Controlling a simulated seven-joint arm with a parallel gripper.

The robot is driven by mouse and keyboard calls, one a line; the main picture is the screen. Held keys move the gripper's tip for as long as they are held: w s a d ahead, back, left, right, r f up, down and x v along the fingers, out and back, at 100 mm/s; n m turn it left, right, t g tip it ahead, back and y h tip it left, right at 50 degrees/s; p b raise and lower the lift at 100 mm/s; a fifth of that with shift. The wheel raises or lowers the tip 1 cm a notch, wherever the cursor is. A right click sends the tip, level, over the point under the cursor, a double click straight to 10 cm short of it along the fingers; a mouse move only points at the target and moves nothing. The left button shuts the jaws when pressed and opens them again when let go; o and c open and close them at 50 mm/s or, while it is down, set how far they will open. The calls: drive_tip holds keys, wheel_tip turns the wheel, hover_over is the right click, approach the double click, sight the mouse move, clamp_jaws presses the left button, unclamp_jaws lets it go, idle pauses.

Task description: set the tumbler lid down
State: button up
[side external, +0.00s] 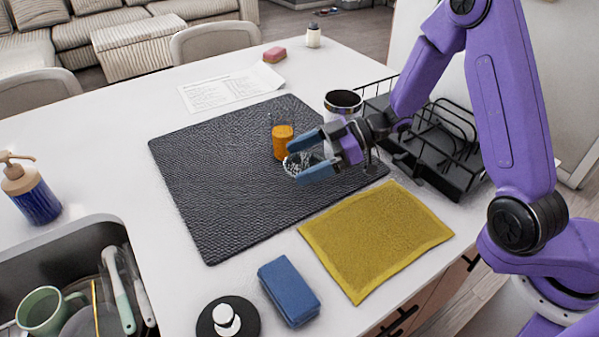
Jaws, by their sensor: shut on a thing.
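My gripper (301,158), with blue fingers, is shut on a small clear, speckled thing that looks like the tumbler lid (293,167). The lid is at the fingertips, low over the right part of the dark textured mat (205,180). The fingers partly hide it, and I cannot tell whether it touches the mat. A tumbler (343,103) with a dark open top stands behind my gripper, beside the dish rack.
A black wire rack (440,140) is at right. A yellow cloth (375,238), a blue sponge (289,291) and a black disc (208,326) with a white piece lie in front. The mat's left is clear.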

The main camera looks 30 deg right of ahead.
drive_tip(key=shift+w+a+f, duration=0.3)
drive_tip(key=shift+w+f, duration=0.25)
drive_tip(key=shift+f, duration=0.15)
drive_tip(key=shift+w+f, duration=0.1)
drive_tip(key=shift+f, duration=1.55)
drive_tip(key=shift+f, duration=0.25)
